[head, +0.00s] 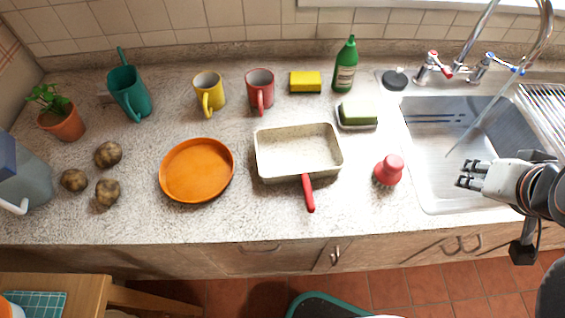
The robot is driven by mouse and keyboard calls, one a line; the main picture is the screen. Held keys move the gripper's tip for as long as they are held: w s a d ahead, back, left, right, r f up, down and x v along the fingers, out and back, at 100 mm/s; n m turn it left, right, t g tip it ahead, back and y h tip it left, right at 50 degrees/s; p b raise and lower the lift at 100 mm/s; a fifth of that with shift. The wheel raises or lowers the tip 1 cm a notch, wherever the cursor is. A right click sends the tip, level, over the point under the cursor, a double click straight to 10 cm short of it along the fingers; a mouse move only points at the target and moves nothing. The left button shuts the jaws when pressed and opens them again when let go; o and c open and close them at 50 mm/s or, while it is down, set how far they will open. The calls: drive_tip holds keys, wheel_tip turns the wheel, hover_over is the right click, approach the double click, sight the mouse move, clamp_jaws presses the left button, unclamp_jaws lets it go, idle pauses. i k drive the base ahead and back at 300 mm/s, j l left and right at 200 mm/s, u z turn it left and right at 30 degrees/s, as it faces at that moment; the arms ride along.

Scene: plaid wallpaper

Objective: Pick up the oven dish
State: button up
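A cream rectangular dish (262,154) with raised walls sits on the countertop near the middle; it looks like the oven dish. A red handle (308,193) sticks out at its front edge; I cannot tell whether it is part of the dish. A round orange dish (197,170) lies to its left. My gripper (467,174) is over the front part of the sink, well to the right of the cream dish. Its two fingers are apart and point left, with nothing between them.
A red shaker-like object (389,170) stands between my gripper and the cream dish. A sponge on a holder (357,115), a green bottle (345,66) and mugs (260,90) stand behind. The sink (440,150) has a tall faucet. Potatoes (108,154) lie left.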

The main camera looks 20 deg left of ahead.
sight(303, 153)
drive_tip(key=u, duration=1.4)
